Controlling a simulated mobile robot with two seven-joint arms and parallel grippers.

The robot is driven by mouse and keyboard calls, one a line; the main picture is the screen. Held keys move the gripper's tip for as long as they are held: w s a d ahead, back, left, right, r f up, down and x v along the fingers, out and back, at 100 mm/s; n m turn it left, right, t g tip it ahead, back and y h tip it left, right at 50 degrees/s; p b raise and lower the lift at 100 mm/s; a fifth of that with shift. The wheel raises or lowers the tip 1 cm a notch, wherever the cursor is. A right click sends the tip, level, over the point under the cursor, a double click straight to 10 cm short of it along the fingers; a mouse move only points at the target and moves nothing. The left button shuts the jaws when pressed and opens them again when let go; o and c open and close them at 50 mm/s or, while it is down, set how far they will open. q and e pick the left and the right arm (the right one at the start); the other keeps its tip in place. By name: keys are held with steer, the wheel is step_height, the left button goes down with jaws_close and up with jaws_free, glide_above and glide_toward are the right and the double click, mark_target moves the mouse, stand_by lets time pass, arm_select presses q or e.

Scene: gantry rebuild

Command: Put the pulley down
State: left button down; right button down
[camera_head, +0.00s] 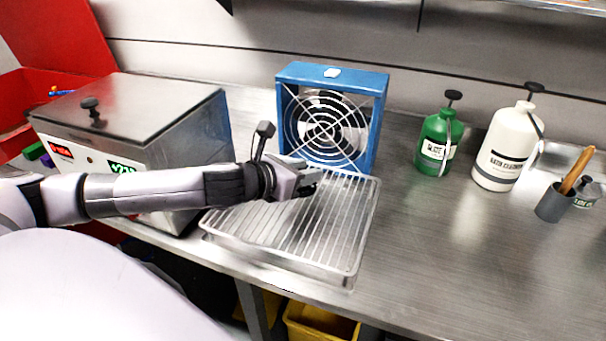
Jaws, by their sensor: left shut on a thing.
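My left arm reaches in from the left, and its gripper (308,181) is over the wire rack (330,238), near the rack's back part and in front of the blue fan. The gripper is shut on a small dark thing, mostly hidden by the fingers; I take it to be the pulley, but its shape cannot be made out. I cannot tell whether it touches the rack. The rack is a silver wire grid on a shallow tray, with its front and right parts bare. My right gripper is not in view.
A blue box fan (373,120) stands right behind the rack. A steel lidded bath (150,95) with digital displays stands at left. A green jug (437,142), a white jug (503,150) and a grey cup (552,206) stand at right. The bench (430,245) is clear right of the rack.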

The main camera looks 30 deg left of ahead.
arm_select(q)
steer(key=shift+f, duration=0.15)
steer(key=shift+f, duration=0.2)
steer(key=c, duration=0.7)
jaws_free()
steer(key=shift+c, duration=0.2)
steer(key=shift+r, duration=0.1)
steer(key=b+v, duration=0.1)
steer(key=v, duration=0.6)
steer(key=shift+s+a+b, duration=0.1)
steer(key=shift+s+b, duration=0.1)
steer(key=shift+b, duration=0.1)
steer(key=shift+b+v, duration=0.7)
steer(key=shift+v, duration=1.65)
steer(key=shift+r, duration=0.1)
